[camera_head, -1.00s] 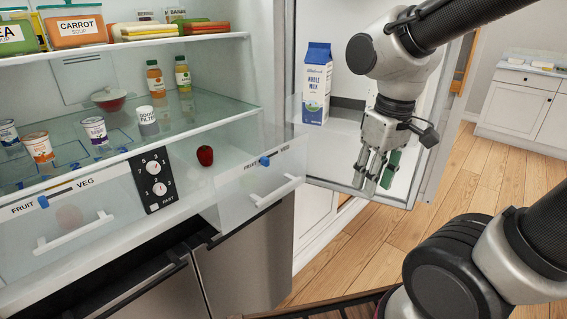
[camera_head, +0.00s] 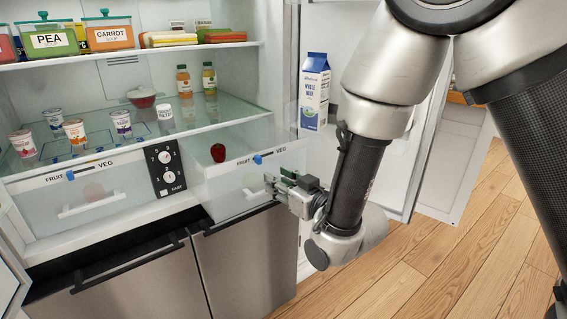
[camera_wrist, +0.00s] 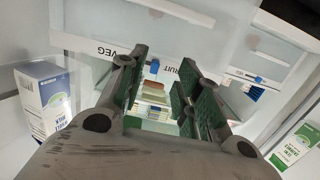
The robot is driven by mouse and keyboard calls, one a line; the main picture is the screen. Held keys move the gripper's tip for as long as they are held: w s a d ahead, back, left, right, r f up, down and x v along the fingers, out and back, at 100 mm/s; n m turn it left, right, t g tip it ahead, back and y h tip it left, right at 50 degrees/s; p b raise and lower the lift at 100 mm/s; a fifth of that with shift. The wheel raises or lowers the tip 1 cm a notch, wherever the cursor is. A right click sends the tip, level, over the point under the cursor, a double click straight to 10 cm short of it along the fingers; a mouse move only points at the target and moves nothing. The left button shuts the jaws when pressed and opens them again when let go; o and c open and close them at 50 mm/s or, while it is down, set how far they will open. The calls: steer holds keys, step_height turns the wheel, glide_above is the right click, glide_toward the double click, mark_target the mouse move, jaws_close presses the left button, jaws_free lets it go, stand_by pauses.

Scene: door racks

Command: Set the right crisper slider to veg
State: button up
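The right crisper drawer (camera_head: 225,188) is clear, with its front standing out from the fridge. Its blue slider knob (camera_head: 258,159) sits on the track between FRUIT on the left and VEG on the right, a little closer to FRUIT. My gripper (camera_head: 270,182) is just in front of the drawer's right part, below and right of the knob. In the wrist view, its fingers (camera_wrist: 160,90) are apart with nothing held. The blue knob (camera_wrist: 154,66) shows beyond them, in the gap, with VEG to the left and FRUIT to the right.
The left crisper's blue slider (camera_head: 70,175) is beside its FRUIT label. A control panel (camera_head: 166,167) separates the crispers. A red item (camera_head: 218,153) shows in the right drawer. A milk carton (camera_head: 314,92) stands in the open fridge door, behind my arm.

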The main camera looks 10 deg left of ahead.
mark_target(261, 158)
steer(key=shift+t+y, duration=0.4)
steer(key=shift+t, duration=0.1)
steer(key=w+a, duration=0.1)
steer(key=a, duration=0.1)
steer(key=w+a+r, duration=0.1)
steer(key=w+a, duration=0.1)
steer(key=w+a+r, duration=0.1)
steer(key=w+a, duration=0.1)
steer(key=shift+w+r, duration=0.2)
steer(key=shift+w, duration=0.05)
steer(key=shift+c, duration=0.4)
jaws_close()
